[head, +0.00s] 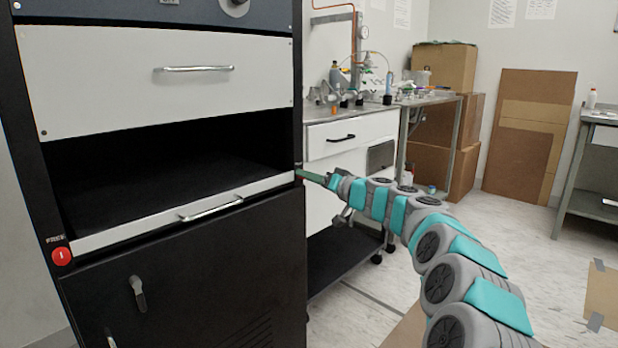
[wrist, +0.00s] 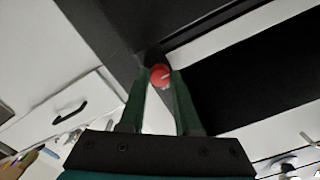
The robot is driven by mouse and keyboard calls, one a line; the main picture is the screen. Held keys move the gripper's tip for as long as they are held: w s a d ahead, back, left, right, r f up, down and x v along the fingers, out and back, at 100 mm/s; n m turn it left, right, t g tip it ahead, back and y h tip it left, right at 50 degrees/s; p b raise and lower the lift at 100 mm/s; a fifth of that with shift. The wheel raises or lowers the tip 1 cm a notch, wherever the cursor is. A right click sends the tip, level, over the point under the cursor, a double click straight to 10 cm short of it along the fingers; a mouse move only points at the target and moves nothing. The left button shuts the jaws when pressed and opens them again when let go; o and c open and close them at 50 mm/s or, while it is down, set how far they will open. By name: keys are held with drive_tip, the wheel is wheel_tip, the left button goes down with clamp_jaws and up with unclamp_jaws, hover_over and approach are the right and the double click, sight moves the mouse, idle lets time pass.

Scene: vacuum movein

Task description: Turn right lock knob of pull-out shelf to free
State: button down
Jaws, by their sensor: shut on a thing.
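The right lock knob (wrist: 160,75) is red with a small pale mark, set in the black frame post, in the wrist view. My gripper (wrist: 160,82) has one finger on each side of it and is shut on it. In the head view my gripper (head: 304,174) reaches the right post from the right and hides nearly all of that knob. The pull-out shelf (head: 130,228) has a white front strip with a silver handle (head: 210,208). The left lock knob (head: 61,256) is red with a white mark, below a "FREE" label. No label is readable at the right knob.
A white drawer (head: 100,75) is above the open black bay. A black door with a latch (head: 137,290) is below the shelf. A white side cabinet (head: 325,140) stands close behind my gripper. Cardboard boxes (head: 445,70) are at the back. The floor at right is mostly clear.

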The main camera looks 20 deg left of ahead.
drive_tip(key=shift+m, duration=0.3)
drive_tip(key=shift+d+m+p, duration=0.1)
drive_tip(key=shift+m+p, duration=2.25)
drive_tip(key=shift+m, duration=6.25)
drive_tip(key=shift+f, duration=0.1)
drive_tip(key=c, duration=0.6)
unclamp_jaws()
